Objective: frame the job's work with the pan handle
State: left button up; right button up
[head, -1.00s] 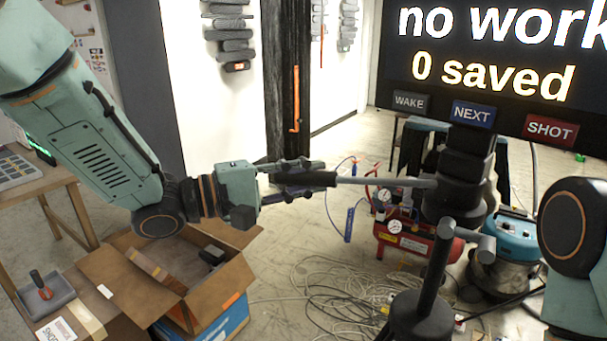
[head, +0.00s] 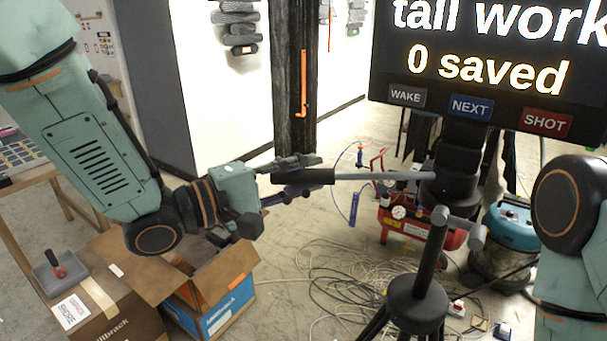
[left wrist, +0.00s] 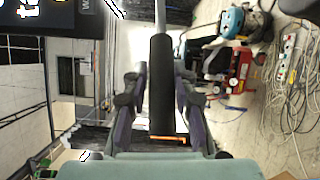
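The pan handle (head: 305,177) has a thick black grip and a thin grey rod that runs right to a dark head (head: 450,180). My left gripper (head: 312,176) has its fingers around the black grip, one along each side. A black screen (head: 480,60) reads "tall work" and "0 saved", cut off at the top and right. Its buttons are WAKE (head: 406,96), NEXT (head: 471,107) and SHOT (head: 546,122). My right gripper is out of view.
A dark stand (head: 418,300) with an upright post and grey knob is in front. A red compressor (head: 410,222), a blue vacuum (head: 510,225) and loose cables (head: 330,270) are on the floor. An open cardboard box (head: 190,270) is below my left arm. Grey wall reliefs (head: 236,27) hang behind.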

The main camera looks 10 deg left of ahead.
aim_at(286, 179)
pick_arm(q)
jog(key=o, duration=0.4)
jog(key=shift+f, duration=0.1)
jog(key=shift+c, duration=0.2)
jog(key=shift+s+a, duration=0.1)
jog(key=shift+s+a, duration=0.35)
jog(key=shift+a, duration=0.15)
jog(key=shift+v, duration=3.05)
jog(key=shift+w, duration=0.1)
